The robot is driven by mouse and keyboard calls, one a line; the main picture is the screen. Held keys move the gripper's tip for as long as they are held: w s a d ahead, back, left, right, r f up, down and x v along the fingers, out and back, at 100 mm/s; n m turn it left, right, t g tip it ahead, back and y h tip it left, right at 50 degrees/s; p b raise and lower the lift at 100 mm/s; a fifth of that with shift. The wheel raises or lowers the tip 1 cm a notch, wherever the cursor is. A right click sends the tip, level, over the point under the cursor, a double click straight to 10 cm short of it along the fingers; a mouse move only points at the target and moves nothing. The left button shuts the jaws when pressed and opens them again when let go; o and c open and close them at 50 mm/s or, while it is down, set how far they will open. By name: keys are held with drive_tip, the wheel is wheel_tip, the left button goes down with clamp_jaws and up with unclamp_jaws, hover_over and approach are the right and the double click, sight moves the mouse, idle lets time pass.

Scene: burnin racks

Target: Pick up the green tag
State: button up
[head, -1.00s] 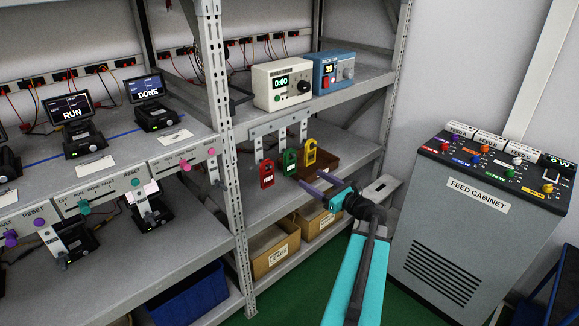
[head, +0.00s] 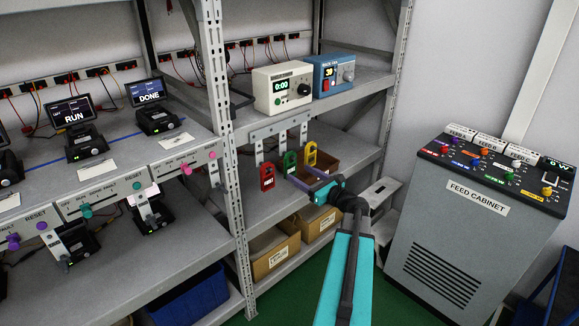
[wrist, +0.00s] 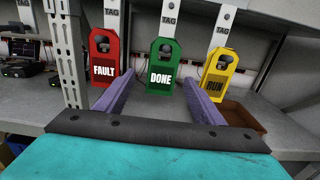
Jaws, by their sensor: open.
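The green tag (head: 289,164) reads DONE and hangs on the middle hook of a grey tag rack (head: 280,128). In the wrist view the green tag (wrist: 161,68) is upright, ahead of and between my finger tips. A red FAULT tag (wrist: 104,58) hangs to its left and a yellow RUN tag (wrist: 218,75) to its right. My gripper (wrist: 157,90) is open and empty, its two purple fingers pointing at the green tag. In the head view my gripper (head: 302,178) is just in front of the tags. I cannot tell whether a finger touches the green tag.
A brown bin (wrist: 242,115) sits on the shelf at the right, behind the yellow tag. A shelf post (head: 220,120) stands left of the tags. Cardboard boxes (head: 273,262) are below. A feed cabinet (head: 470,225) stands at the right.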

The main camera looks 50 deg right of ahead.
sight(291, 167)
drive_tip(key=shift+w, duration=1.05)
drive_tip(key=shift+w+d, duration=0.1)
drive_tip(key=shift+w+d+p, duration=0.2)
drive_tip(key=shift+w+p, duration=0.3)
drive_tip(key=shift+w, duration=0.75)
drive_tip(key=shift+w+d+p, duration=0.15)
drive_tip(key=shift+w+p, duration=0.3)
drive_tip(key=shift+w, duration=0.75)
drive_tip(key=c, duration=1.1)
